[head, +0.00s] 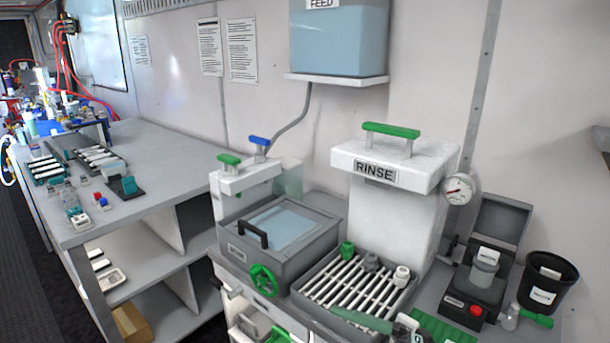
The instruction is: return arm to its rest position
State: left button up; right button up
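Neither of my grippers can be made out in the head view, and no arm is clearly seen. A small white piece at the bottom edge is cut off, and I cannot tell what it is. The white rinse unit (390,205) with a green top handle stands upright at centre right. In front of it is a slatted rack (352,290) with green, grey and white fittings at its back. To its left is a grey lidded basin (280,228) with a black handle and a green handwheel (263,280).
A feed tank (338,40) hangs on the wall above. A black bin (546,284) and a device with a red button (474,298) stand at right. A grey bench (160,150) at left holds racks and bottles. A dark grey part juts in at the right edge.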

jog(key=s+d+f+m+t+h, duration=0.1)
jog(key=d+f+m+t+h, duration=0.3)
jog(key=f+m+h, duration=0.4)
jog(key=s+d+f+m+t+h, duration=0.1)
jog(key=d+f+m+t+h, duration=0.35)
jog(key=m, duration=0.65)
jog(key=s+d+f+m+g+h, duration=0.2)
jog(key=s+f+m+g, duration=0.4)
jog(key=s+f, duration=0.8)
notch_tip(320, 180, down, 3)
jog(key=shift+s+d+f+h, duration=0.15)
jog(key=shift+s+h, duration=0.15)
jog(key=shift+h, duration=0.25)
jog(key=shift+g, duration=0.25)
jog(key=shift+c, duration=0.2)
